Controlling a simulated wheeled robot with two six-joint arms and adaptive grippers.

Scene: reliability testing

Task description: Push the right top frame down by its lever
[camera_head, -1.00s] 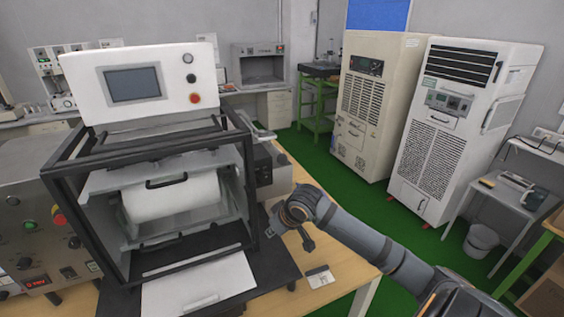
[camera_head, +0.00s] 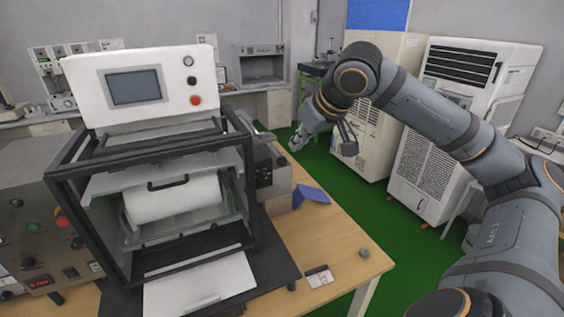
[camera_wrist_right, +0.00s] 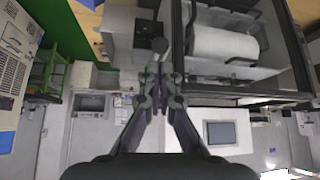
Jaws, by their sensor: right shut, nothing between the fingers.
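The white tester with a screen panel (camera_head: 130,88) stands at the left with a dark open frame (camera_head: 247,165) around a white roll (camera_head: 175,198). A light bar like a lever (camera_head: 262,136) sticks out at the frame's upper right. My right gripper (camera_head: 296,142) is shut and empty, just right of that bar, above the table's far part. In the right wrist view the closed fingers (camera_wrist_right: 160,90) sit beside the frame, with a grey rounded knob (camera_wrist_right: 160,46) beyond the tips. I cannot tell whether they touch it. My left gripper is out of view.
A grey control box (camera_head: 30,235) with buttons stands at the left. A blue piece (camera_head: 311,194) and a small grey knob (camera_head: 364,252) lie on the wooden table (camera_head: 330,232). Tall white cabinets (camera_head: 440,150) stand behind my right arm. The table's right part is mostly clear.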

